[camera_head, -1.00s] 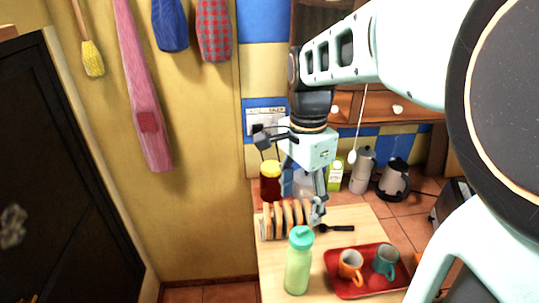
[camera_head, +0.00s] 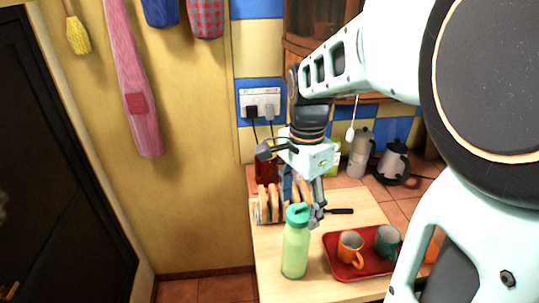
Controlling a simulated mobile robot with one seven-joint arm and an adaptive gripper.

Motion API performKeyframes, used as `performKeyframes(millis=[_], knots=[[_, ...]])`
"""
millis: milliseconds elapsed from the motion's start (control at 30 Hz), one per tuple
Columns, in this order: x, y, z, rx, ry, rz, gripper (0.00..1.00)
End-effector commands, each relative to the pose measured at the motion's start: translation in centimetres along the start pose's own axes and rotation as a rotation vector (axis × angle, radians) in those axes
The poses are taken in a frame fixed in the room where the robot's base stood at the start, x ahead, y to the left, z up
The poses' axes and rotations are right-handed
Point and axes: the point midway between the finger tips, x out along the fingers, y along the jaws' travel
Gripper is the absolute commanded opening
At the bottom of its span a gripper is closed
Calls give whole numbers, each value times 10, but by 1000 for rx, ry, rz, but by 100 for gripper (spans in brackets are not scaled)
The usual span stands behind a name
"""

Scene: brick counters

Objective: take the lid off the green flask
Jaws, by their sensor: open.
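The green flask (camera_head: 295,250) stands upright on the wooden counter, near its left edge. Its darker teal-green lid (camera_head: 298,215) is on top. My gripper (camera_head: 303,207) is open and points down, with its fingers right at the lid in the picture. One finger shows to the right of the lid; the other is partly hidden behind the lid and the toast rack. I cannot tell whether the fingers touch the lid.
A toast rack with bread (camera_head: 268,203) stands behind the flask. A black-handled utensil (camera_head: 340,211) lies behind the tray. A moka pot (camera_head: 361,153) and a kettle (camera_head: 393,163) stand farther back.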

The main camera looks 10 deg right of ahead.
Motion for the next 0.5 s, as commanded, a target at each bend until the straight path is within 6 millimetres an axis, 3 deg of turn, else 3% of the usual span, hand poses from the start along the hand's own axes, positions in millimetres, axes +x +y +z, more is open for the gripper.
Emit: performKeyframes(millis=[67,333,500], knots=[[10,0,0,0,0,0,63],[9,0,0,0,0,0,62],[9,0,0,0,0,0,43]])
